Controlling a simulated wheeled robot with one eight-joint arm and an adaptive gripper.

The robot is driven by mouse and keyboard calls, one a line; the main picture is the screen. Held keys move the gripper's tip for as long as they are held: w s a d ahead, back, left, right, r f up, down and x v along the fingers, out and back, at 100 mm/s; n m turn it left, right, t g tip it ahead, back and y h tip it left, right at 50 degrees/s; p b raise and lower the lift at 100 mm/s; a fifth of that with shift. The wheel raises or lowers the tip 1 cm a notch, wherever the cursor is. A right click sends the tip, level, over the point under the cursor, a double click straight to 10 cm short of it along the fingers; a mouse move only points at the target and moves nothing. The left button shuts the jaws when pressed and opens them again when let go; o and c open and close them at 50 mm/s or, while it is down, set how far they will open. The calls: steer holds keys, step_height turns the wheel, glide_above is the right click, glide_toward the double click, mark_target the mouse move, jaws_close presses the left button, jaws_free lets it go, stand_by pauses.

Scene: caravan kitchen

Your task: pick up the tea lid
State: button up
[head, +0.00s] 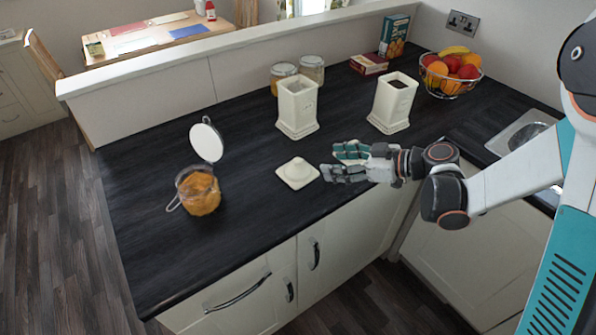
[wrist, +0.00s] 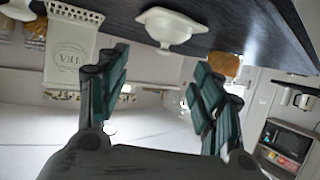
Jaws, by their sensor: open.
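The tea lid (head: 298,172) is a cream, square lid with a small raised knob. It lies on the dark worktop (head: 240,245), in front of the left canister. The lid also shows at the top of the wrist view (wrist: 170,28), which appears upside down. My gripper (head: 332,162) is open and empty, just right of the lid, with its fingers pointing left towards it. The fingers show apart in the wrist view (wrist: 160,65), and they do not touch the lid. A cream canister with lettering (wrist: 72,58) stands to one side in the wrist view.
The left canister (head: 297,108) and right canister (head: 393,104) stand open behind. An open glass jar (head: 199,192) with orange contents stands left. Two jars, boxes and a fruit basket (head: 451,73) line the back. The worktop in front of the lid is clear.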

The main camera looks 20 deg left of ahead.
mark_target(298, 160)
steer(key=b+x, duration=0.1)
steer(key=x, duration=0.5)
steer(key=shift+w+a+f, duration=0.1)
steer(key=shift+a+f, duration=0.1)
steer(key=shift+a, duration=0.05)
steer(key=x, duration=0.1)
steer(key=b+x, duration=0.1)
steer(key=x, duration=0.1)
steer(key=s+b+x, duration=0.1)
steer(key=x, duration=0.1)
steer(key=shift+a+r, duration=0.2)
steer(key=shift+w+a, duration=0.2)
steer(key=shift+s, duration=0.1)
jaws_close()
